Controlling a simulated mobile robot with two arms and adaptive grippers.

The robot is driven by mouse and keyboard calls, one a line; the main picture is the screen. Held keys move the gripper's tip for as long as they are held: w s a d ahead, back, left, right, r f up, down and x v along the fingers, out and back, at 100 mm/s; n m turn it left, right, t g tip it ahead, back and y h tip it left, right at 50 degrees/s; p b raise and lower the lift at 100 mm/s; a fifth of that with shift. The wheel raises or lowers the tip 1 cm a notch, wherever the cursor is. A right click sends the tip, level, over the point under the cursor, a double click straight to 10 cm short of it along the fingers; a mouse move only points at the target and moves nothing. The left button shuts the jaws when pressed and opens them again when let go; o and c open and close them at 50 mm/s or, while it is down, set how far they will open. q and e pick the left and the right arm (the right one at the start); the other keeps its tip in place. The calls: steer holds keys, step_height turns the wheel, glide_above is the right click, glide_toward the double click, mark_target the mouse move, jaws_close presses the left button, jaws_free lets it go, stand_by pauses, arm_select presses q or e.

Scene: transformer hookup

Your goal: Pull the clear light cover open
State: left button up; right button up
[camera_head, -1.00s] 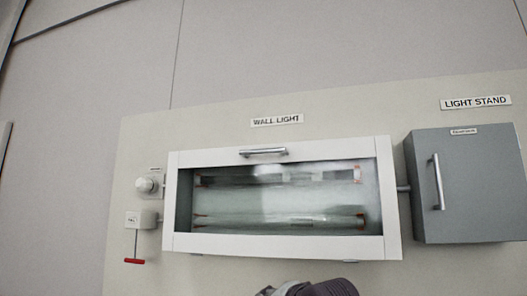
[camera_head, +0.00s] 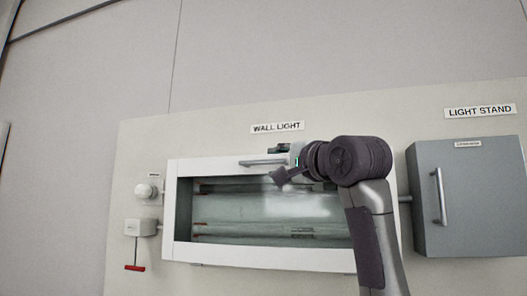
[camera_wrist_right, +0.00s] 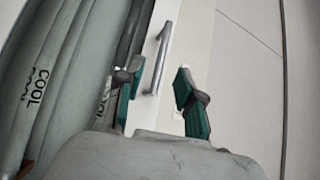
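The clear light cover (camera_head: 262,215) is a see-through panel in a white frame on the wall light and looks closed. Its silver bar handle (camera_head: 262,162) is on the top frame edge. The handle also shows in the right wrist view (camera_wrist_right: 160,50), on the white frame. My right gripper (camera_head: 281,164) is at the right end of the handle in the head view. In the right wrist view its two green-padded fingers (camera_wrist_right: 158,88) are apart, with the handle lying ahead between them. I see no clear contact. My left gripper is not in view.
A grey light stand box (camera_head: 468,195) with its own handle is at the right. A small switch box with a red-handled lever (camera_head: 134,267) and a round white knob (camera_head: 147,190) are at the left. Tubes marked COOL (camera_wrist_right: 35,95) show behind the cover.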

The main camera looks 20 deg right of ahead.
mark_target(265, 163)
steer(key=p+x, duration=0.1)
steer(key=x, duration=0.1)
steer(key=p+x, duration=0.2)
steer(key=x, duration=0.1)
steer(key=shift+w+a+r, duration=0.1)
steer(key=shift+w+r, duration=0.15)
steer(key=shift+w, duration=0.05)
steer(key=shift+w+f, duration=0.15)
steer(key=shift+w, duration=0.4)
steer(key=shift+s, duration=0.1)
jaws_close()
